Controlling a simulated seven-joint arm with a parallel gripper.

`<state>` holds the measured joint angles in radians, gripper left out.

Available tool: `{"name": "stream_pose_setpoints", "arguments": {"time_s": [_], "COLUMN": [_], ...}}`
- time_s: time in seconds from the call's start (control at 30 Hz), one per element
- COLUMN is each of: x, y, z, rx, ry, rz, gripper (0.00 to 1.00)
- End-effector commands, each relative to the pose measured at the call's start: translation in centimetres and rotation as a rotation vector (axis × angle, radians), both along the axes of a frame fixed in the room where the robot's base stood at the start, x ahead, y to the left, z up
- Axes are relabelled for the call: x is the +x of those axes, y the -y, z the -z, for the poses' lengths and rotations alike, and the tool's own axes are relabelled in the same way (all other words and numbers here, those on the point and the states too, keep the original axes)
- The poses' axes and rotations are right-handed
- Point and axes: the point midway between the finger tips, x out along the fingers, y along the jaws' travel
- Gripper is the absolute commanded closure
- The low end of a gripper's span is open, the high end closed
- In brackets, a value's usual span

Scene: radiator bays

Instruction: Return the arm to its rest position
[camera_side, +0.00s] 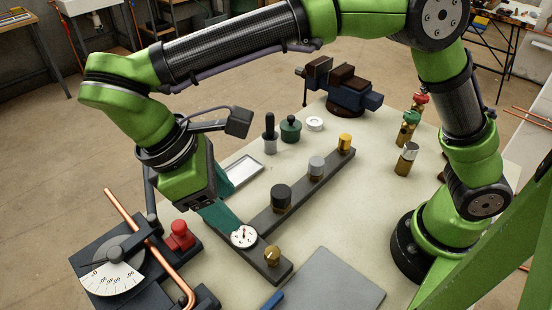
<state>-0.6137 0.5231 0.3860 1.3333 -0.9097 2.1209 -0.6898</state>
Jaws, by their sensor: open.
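My green arm reaches over the bench from the right in the side view. My gripper (226,204) hangs at its left end, low over the bench, with its teal fingers apart. A round white dial gauge (243,236) sits at the near part of a dark bar rack, close by the lower fingertip. I cannot tell whether finger and gauge touch. Nothing is seen held between the fingers.
The dark rack (258,220) bears several fittings. A pipe bender (113,272) with a copper pipe and a red knob (180,236) stands close at left. A shallow tray (243,170) lies behind the gripper. A vise (345,88) and brass valves (406,158) stand farther right.

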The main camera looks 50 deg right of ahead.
Motion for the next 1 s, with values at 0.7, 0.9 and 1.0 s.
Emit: {"name": "stream_pose_setpoints", "arguments": {"time_s": [0.7, 0.9, 1.0], "x": [0.8, 1.3, 1.1], "y": [3.7, 10.1, 13.9], "z": [1.7, 0.3, -0.6], "rx": [0.124, 0.272, 0.362], "ry": [0.157, 0.315, 0.411], "rz": [0.179, 0.467, 0.648], "gripper": [0.44, 0.44, 0.44]}}
